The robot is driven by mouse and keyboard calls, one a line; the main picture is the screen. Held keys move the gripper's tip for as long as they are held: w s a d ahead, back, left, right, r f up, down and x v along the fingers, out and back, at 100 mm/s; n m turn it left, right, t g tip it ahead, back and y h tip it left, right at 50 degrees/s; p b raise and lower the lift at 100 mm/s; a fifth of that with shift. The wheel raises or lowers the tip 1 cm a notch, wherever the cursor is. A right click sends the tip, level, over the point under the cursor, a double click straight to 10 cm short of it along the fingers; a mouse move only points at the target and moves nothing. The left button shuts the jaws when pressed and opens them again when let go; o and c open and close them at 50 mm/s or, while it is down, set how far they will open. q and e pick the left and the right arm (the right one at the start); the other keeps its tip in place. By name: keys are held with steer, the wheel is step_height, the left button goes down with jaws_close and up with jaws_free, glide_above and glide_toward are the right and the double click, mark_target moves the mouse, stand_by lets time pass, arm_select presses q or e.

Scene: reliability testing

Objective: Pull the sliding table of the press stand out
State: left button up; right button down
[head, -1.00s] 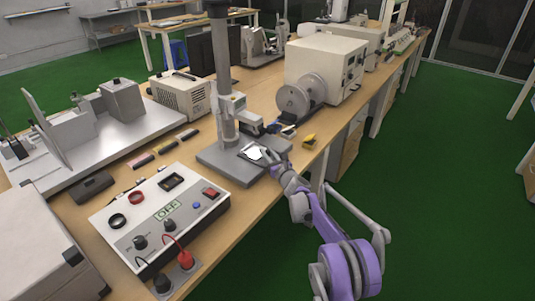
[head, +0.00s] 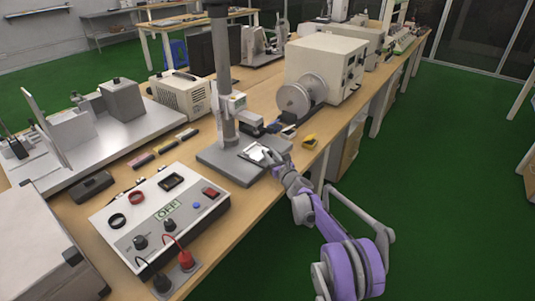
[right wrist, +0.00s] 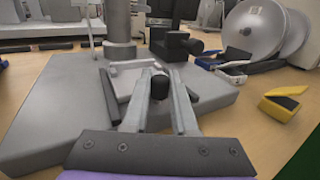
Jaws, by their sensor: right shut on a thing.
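The press stand has a grey base plate (head: 215,158) and a tall grey column (head: 221,62), and stands near the table's front edge. Its sliding table (head: 252,152) is a small light plate on the base, partly covered by my gripper. My right gripper (head: 268,156) reaches in from the front right, low over the base. In the right wrist view its two fingers (right wrist: 159,98) are closed around a black knob (right wrist: 159,85) at the near side of the sliding table (right wrist: 122,82). My left gripper is not in view.
A control box (head: 160,215) with red and black plugs lies left of the stand. A yellow object (head: 310,140) lies to the right of my gripper. A beige machine with a grey disc (head: 294,99) stands behind. The green floor in front is free.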

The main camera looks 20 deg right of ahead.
steer(key=s+d, duration=0.1)
steer(key=s, duration=0.1)
steer(key=s+d, duration=0.3)
steer(key=s, duration=0.1)
steer(key=shift+d, duration=0.3)
steer(key=c, duration=0.7)
jaws_free()
steer(key=s+d, duration=0.2)
steer(key=s, duration=0.8)
steer(key=shift+s, duration=0.25)
steer(key=shift+a, duration=0.1)
